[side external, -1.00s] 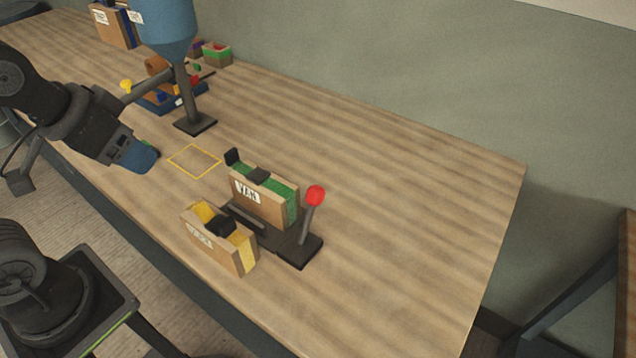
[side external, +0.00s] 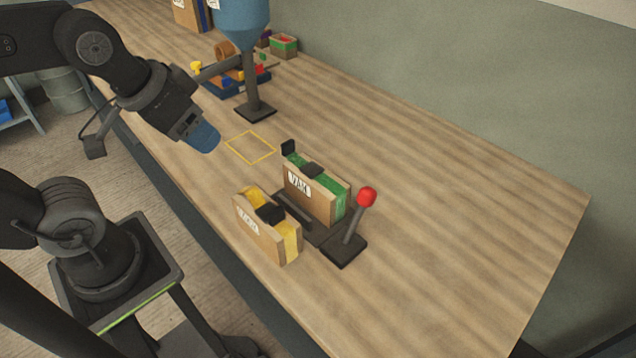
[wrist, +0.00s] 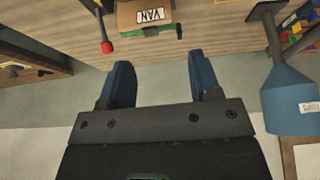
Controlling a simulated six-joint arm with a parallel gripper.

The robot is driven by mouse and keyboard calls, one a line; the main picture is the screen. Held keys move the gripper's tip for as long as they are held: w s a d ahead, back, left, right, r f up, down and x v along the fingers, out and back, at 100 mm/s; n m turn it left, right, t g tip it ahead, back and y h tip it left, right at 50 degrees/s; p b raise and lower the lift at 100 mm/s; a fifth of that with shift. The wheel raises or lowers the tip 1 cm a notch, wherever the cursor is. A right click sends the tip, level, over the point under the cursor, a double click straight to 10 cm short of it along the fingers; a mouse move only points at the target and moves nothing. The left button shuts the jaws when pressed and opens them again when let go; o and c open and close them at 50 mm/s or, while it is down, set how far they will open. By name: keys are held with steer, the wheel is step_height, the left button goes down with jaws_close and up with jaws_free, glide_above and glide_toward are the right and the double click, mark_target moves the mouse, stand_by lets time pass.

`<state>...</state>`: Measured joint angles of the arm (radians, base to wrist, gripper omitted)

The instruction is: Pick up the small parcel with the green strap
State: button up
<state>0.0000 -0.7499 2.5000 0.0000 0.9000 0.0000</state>
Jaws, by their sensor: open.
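A brown box with a green strap and a white label reading VAN (side external: 313,189) stands upright in a dark holder (side external: 343,248) with black pads and a red-knobbed lever (side external: 367,197). It also shows at the top of the wrist view (wrist: 146,16). Beside it, on the near side, stands a similar box with a yellow strap (side external: 264,235). My gripper (side external: 205,140) is open and empty, above the table and left of the green-strapped box. In the wrist view its blue fingers (wrist: 160,82) are apart with nothing between them.
A yellow outlined square (side external: 250,147) is marked on the table. A blue funnel on a stand (side external: 240,22) rises behind it. Beyond are a blue tray of coloured pieces (side external: 232,82) and a small box with green and red (side external: 284,45). The table's right half is clear.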

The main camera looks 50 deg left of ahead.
steer(key=o, duration=0.6)
steer(key=m+g, duration=0.6)
steer(key=m, duration=1.2)
glide_above(315, 171)
step_height(315, 171, down, 6)
steer(key=f, duration=0.7)
steer(key=shift+w+f, duration=0.25)
steer(key=shift+f, duration=0.15)
steer(key=shift+s+f, duration=0.2)
steer(key=shift+f, duration=2.65)
